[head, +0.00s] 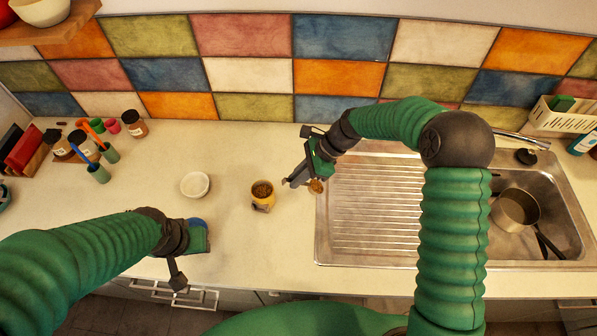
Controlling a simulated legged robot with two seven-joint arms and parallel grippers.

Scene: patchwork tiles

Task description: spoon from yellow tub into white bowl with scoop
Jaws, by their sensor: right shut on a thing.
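The yellow tub (262,206) stands on the counter near the middle, with brown grainy contents showing at its open top. The white bowl (195,184) sits to its left and looks empty. My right gripper (298,180) is to the right of the tub, above the counter by the sink's edge, shut on the scoop. The scoop's brownish head (316,186) shows just right of the fingers; its handle is mostly hidden by the gripper. My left gripper (188,262) is near the counter's front edge, below the bowl in the picture; its finger opening is not clear.
A steel sink (370,255) with a ribbed drainboard fills the right, with a pot (515,210) in its basin. Jars (134,124) and small green cups with utensils (98,172) stand at left. The counter between bowl and tub is clear.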

